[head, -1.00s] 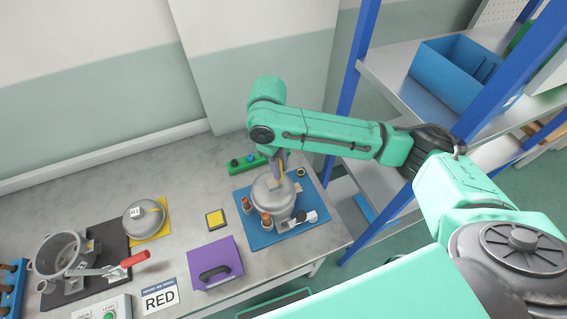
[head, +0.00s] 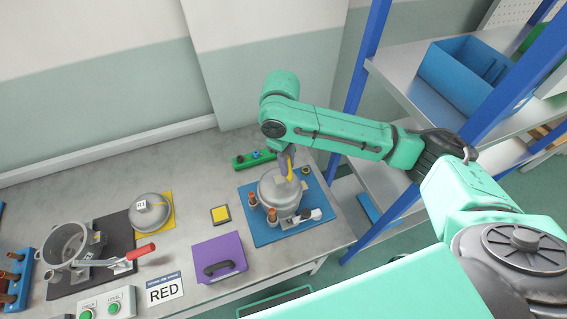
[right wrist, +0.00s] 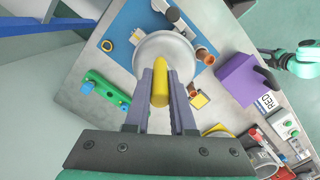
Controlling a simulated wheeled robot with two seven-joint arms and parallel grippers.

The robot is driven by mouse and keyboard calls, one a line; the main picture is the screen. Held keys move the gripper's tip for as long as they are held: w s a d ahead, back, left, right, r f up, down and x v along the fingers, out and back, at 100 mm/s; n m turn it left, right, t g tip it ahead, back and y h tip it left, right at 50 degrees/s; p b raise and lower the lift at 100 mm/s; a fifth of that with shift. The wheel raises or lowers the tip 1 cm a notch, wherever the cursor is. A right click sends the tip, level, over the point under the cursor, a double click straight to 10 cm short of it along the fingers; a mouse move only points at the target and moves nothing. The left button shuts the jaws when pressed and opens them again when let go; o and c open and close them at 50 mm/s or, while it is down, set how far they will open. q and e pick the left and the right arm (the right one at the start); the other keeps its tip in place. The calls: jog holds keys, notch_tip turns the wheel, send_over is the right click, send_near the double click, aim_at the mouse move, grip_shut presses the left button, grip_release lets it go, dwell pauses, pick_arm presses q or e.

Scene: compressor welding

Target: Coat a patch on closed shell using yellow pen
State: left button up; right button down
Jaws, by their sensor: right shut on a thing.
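My right gripper (head: 286,162) is shut on the yellow pen (right wrist: 160,84) and points down over the closed shell. The pen also shows in the head view (head: 291,172) as a small yellow piece. The closed shell (head: 279,196) is a grey metal dome standing on a blue mat (head: 250,228); in the right wrist view its round top (right wrist: 165,48) lies just beyond the pen. I cannot tell whether the pen tip touches it, and no coated patch is clearly visible. At the right edge of the right wrist view is my left gripper (right wrist: 264,55); its jaws are unclear.
Copper-coloured fittings (head: 271,214) stand close to the shell. A green block (head: 254,160) lies behind, a yellow pad (head: 221,214) and purple case (head: 219,258) to the left. A lidded dome (head: 150,212), an open pot (head: 68,245) and shelving (head: 425,95) flank the area.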

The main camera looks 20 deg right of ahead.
jog(key=shift+w+d+r, duration=0.15)
jog(key=shift+d+r, duration=0.05)
jog(key=shift+r, duration=2.8)
jog(key=shift+r, duration=1.5)
